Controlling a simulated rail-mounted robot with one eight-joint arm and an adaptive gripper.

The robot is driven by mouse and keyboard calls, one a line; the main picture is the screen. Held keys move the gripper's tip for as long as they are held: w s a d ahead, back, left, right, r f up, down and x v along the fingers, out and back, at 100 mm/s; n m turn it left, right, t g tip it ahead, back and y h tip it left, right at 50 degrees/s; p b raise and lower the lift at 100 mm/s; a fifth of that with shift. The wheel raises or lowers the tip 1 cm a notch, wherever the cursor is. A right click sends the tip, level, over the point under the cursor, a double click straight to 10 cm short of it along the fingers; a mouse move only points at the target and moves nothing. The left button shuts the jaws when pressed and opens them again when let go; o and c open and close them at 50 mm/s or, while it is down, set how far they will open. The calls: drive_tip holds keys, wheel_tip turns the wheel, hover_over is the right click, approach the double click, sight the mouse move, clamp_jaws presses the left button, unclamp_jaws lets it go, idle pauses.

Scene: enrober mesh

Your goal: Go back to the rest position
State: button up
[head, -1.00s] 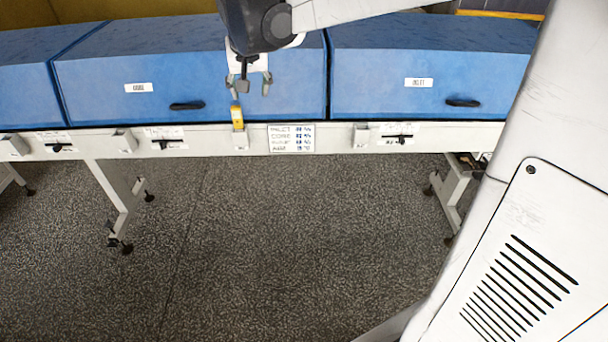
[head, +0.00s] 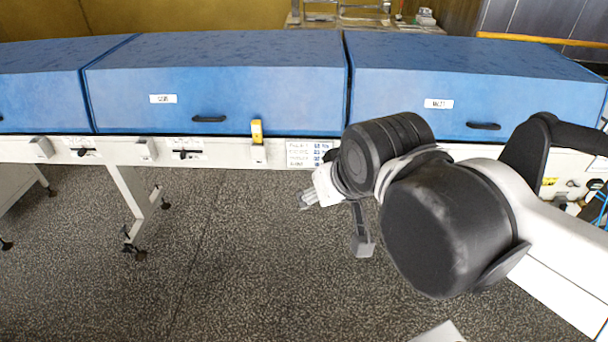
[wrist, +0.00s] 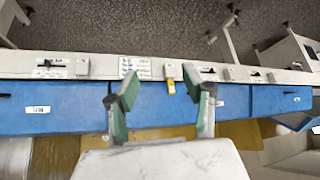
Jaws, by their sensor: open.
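My gripper (head: 308,198) shows in the head view in front of the conveyor frame, partly hidden by my own wrist links. In the wrist view its two green-padded fingers (wrist: 162,90) stand wide apart with nothing held between them. A yellow-topped piece (head: 257,131) sits upright at a small grey bracket on the white frame rail, left of my gripper and apart from it. The yellow piece also appears in the wrist view (wrist: 170,87), beyond the fingers and in line with the gap between them.
Blue hoods (head: 215,85) with black handles line the conveyor above the white rail (head: 215,155). A printed label plate (head: 305,154) is on the rail beside my wrist. Black knobs and grey brackets stick out along the rail.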

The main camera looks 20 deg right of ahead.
drive_tip(key=shift+s+f, duration=0.35)
drive_tip(key=shift+s, duration=0.2)
wheel_tip(320, 180, down, 6)
drive_tip(key=b, duration=0.5)
drive_tip(key=shift+r+b, duration=0.2)
drive_tip(key=shift+b, duration=0.15)
